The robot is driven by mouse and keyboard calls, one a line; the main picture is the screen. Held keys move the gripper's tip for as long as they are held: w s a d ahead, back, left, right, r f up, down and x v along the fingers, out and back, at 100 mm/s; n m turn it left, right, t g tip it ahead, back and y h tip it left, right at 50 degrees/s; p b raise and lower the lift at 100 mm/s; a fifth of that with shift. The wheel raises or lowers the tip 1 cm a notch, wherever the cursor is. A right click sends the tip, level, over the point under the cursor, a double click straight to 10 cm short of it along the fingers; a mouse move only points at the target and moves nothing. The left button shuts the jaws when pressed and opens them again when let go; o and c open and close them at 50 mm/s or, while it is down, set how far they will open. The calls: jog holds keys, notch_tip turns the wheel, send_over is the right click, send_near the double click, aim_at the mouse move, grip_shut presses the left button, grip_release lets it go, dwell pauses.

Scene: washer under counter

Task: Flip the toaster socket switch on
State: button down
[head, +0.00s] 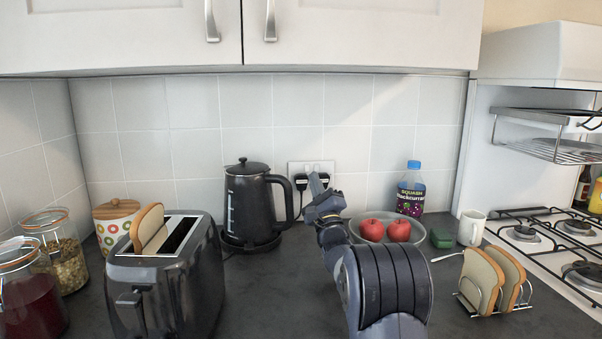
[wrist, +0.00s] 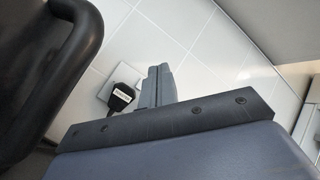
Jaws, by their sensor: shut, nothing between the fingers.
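A white double socket (head: 300,167) is on the tiled back wall, right of the kettle. A black plug (head: 300,182) sits in its left side, and another dark plug shows partly at its right behind my gripper. My gripper (head: 316,178) is shut and empty, with its tips in front of the socket's right half. In the wrist view, the shut fingers (wrist: 157,85) are beside a black plug (wrist: 124,92) with a pale label, too small to read. Part of the socket plate (wrist: 106,90) shows there. The switches' positions cannot be told. The black toaster (head: 200,275) holds bread at the front left.
A black kettle (head: 253,205) stands close left of my gripper; its handle (wrist: 65,65) fills the wrist view's left. A bowl of apples (head: 352,231), a squash bottle (head: 411,190) and a toast rack (head: 490,300) are to the right. Cupboards (head: 150,35) hang above.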

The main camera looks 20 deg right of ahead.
aim_at(306, 165)
jog(key=w+d+f+p, duration=0.1)
jog(key=w+p, duration=0.3)
jog(key=w, duration=0.4)
jog(key=shift+w+d+p, duration=0.3)
jog(key=shift+d+p, duration=0.05)
jog(key=shift+f, duration=0.1)
dwell(1.9)
jog(key=shift+w+d, duration=0.1)
jog(key=shift+w, duration=0.3)
jog(key=shift+w+f, duration=0.1)
jog(key=shift+w, duration=0.15)
dwell(0.4)
jog(key=shift+s, duration=0.1)
jog(key=shift+s+b, duration=0.15)
jog(key=shift+b, duration=0.35)
jog(key=shift+s+b, duration=0.3)
jog(key=shift+s, duration=0.1)
